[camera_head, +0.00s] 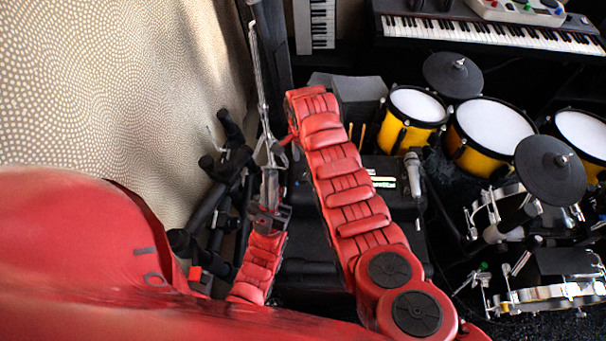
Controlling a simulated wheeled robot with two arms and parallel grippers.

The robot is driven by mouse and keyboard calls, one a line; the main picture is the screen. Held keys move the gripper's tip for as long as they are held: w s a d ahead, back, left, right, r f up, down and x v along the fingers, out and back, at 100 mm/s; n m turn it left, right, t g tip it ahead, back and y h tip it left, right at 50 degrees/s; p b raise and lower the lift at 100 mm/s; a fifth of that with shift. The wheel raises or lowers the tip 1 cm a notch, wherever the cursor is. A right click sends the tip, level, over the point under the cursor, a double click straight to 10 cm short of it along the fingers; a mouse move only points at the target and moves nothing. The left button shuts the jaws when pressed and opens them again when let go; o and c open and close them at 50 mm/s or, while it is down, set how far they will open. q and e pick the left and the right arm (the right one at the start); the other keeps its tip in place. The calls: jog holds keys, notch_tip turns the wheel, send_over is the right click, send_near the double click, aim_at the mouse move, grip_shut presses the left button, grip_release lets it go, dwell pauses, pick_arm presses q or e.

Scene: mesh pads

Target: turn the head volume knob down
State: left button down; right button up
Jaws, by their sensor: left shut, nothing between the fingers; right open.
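I cannot make out the head volume knob in the head view. A dark unit with a small lit green and white panel (384,182) sits in the middle, partly behind my red arm; any knobs on it are too small to tell. My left gripper (270,178) points upward left of the middle, with its narrow metal fingers together and nothing seen between them. It is left of the lit panel and apart from it. My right arm rises from the bottom and bends near the dark box; its gripper is hidden.
Yellow drums (490,125) with dark cymbals (551,170) fill the right. A microphone (413,173) stands beside the lit panel. A keyboard (490,33) and a mixer (520,8) are at the back. Black stands (230,165) crowd the left, near a patterned wall (90,90).

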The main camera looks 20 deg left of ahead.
aim_at(303, 177)
notch_tip(303, 177, down, 6)
jog(key=b, duration=0.2)
jog(key=shift+w+f+b, duration=0.15)
jog(key=shift+b, duration=0.25)
jog(key=shift+a+f+b, duration=0.1)
jog(key=shift+f+b, duration=0.45)
jog(key=shift+f, duration=0.1)
grip_shut()
